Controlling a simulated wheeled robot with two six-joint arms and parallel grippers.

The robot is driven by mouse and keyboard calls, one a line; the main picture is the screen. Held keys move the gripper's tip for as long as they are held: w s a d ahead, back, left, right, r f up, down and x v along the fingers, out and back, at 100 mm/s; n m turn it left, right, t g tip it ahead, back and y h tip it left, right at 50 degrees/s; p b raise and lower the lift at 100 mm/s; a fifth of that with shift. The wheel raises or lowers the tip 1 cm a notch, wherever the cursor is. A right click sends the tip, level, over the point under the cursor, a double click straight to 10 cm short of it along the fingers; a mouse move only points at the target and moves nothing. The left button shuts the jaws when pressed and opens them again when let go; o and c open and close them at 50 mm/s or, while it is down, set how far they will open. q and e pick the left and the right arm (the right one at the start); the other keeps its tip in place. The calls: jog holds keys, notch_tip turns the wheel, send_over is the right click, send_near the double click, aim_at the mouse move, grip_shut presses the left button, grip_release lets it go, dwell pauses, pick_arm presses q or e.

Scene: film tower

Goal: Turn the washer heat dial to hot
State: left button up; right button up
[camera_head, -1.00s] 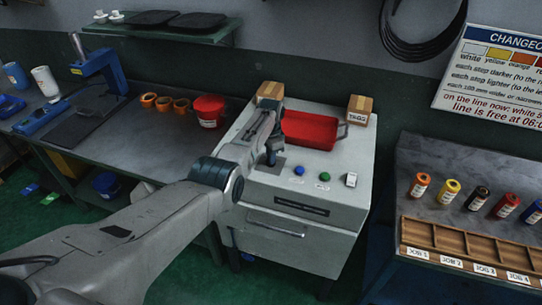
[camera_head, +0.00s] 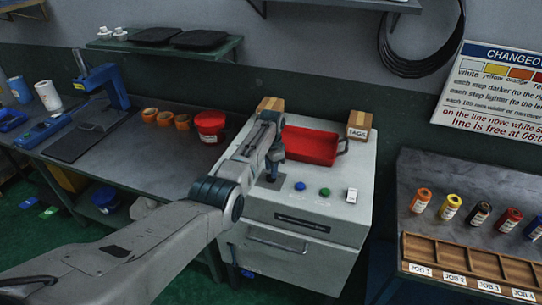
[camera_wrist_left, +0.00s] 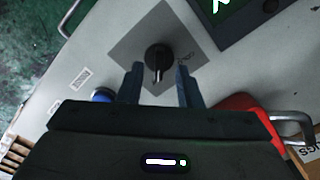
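The washer (camera_head: 300,257) is a pale grey cabinet in the middle of the head view. Its heat dial (camera_wrist_left: 158,56) is a round black knob with a pointer on a dark grey square plate, seen in the left wrist view. My right gripper is not in view.
Blue (camera_head: 300,186) and green (camera_head: 324,192) buttons and a white switch (camera_head: 351,195) sit right of the dial plate. A red bucket (camera_head: 209,126) stands on the left bench.

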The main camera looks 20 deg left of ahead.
pick_arm(q)
notch_tip(320, 180, up, 9)
jog(key=b, duration=0.2)
jog(key=shift+b, duration=0.3)
jog(key=shift+s, duration=0.1)
